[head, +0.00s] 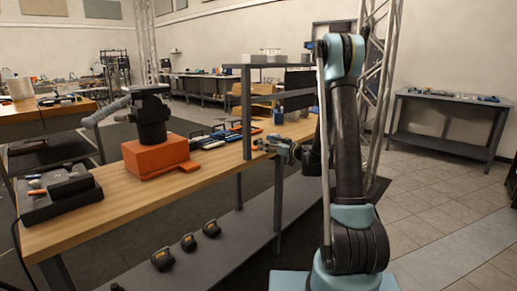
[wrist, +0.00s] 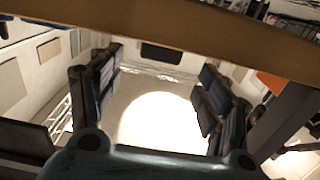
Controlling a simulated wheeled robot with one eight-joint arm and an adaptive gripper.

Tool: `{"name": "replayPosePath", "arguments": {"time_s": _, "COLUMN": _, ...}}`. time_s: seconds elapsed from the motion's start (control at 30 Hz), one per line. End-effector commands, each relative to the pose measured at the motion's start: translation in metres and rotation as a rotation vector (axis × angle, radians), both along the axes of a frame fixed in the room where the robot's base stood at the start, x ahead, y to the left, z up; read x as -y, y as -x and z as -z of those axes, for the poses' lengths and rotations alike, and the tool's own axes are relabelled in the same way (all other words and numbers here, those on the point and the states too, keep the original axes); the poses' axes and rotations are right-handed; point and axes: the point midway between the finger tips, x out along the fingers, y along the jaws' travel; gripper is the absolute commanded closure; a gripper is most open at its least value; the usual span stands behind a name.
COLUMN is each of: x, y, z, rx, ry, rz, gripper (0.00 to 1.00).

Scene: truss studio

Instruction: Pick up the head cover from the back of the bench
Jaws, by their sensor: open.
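The wooden-topped bench (head: 100,225) runs diagonally through the head view. I cannot pick out the head cover for sure among the small items towards its back. My gripper (wrist: 160,78) shows in the wrist view with its two dark fingers wide apart and nothing between them. A bright round light and pale surfaces show past the fingers. The bench's wooden edge (wrist: 150,22) crosses the top of the wrist view, close to the fingers. In the head view my arm stands at the bench's right side and hides most of the gripper.
An orange block (head: 155,159) with a black device (head: 152,118) stands on the bench. A dark tray (head: 60,203) lies at its near left. A grey clamp-like fixture (head: 282,148) sits by the bench edge, near a dark upright (head: 246,115).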

Motion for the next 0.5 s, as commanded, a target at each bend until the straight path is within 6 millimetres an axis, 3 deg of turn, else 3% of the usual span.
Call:
{"name": "replayPosePath", "arguments": {"time_s": 0.33, "x": -0.015, "y": -0.011, "z": 0.000, "rx": 0.000, "ry": 0.000, "rz": -0.001, "gripper": 0.30}}
{"name": "replayPosePath", "arguments": {"time_s": 0.5, "x": -0.033, "y": -0.025, "z": 0.000, "rx": 0.000, "ry": 0.000, "rz": -0.001, "gripper": 0.30}}
